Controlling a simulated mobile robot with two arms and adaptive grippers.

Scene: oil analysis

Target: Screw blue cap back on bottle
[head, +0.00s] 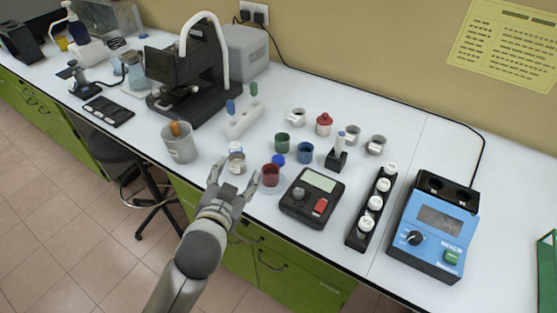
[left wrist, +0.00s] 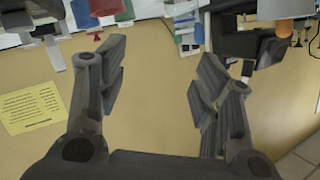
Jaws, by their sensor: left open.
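A small blue cap (head: 278,159) lies on the white bench, just behind the red cup (head: 270,174). A small pale bottle (head: 237,162) stands near the bench's front edge, to the left of the cap. My left gripper (head: 236,177) is open and empty, its fingers spread in front of the bottle, close to it. I cannot tell whether a finger touches the bottle. The left wrist view also shows the spread fingers of the left gripper (left wrist: 155,75) with nothing between them. I cannot single out the cap or bottle there. My right gripper is not in view.
A green cup (head: 282,143) and a blue cup (head: 305,152) stand behind the cap. A grey beaker (head: 179,143) is left of the bottle. A dark scale-like device (head: 311,197), a row of white-capped bottles (head: 372,206) and a blue mixer (head: 436,228) stand to the right.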

